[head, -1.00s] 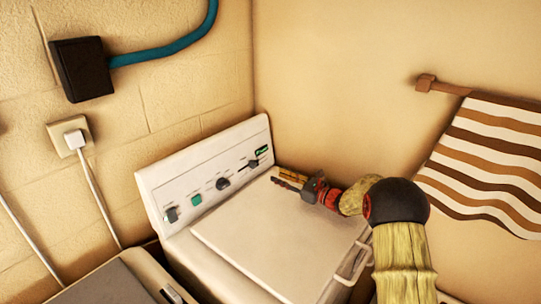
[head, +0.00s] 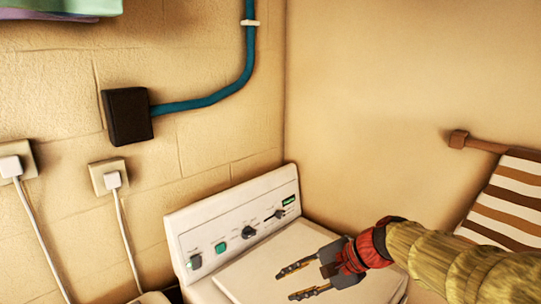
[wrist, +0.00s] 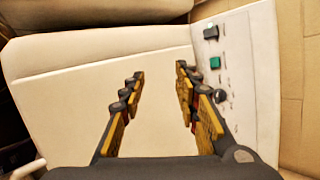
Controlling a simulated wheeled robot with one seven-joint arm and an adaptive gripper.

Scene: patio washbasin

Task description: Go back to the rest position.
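My gripper (head: 298,280) is above the closed lid of a white washing machine (head: 238,222) in the head view. Its two fingers are apart, with nothing between them. In the wrist view my gripper (wrist: 158,85) also shows open and empty over the pale lid (wrist: 70,100). The machine's control panel (wrist: 240,75), with dark knobs and a green button, lies to the right of the fingers there. My arm comes in from the right in the head view.
A striped towel (head: 508,205) hangs from a wooden rail (head: 475,143) on the right wall. A black box (head: 127,116) with a blue pipe (head: 215,97) and plugged-in cords are on the left wall. The wall corner behind the machine is bare.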

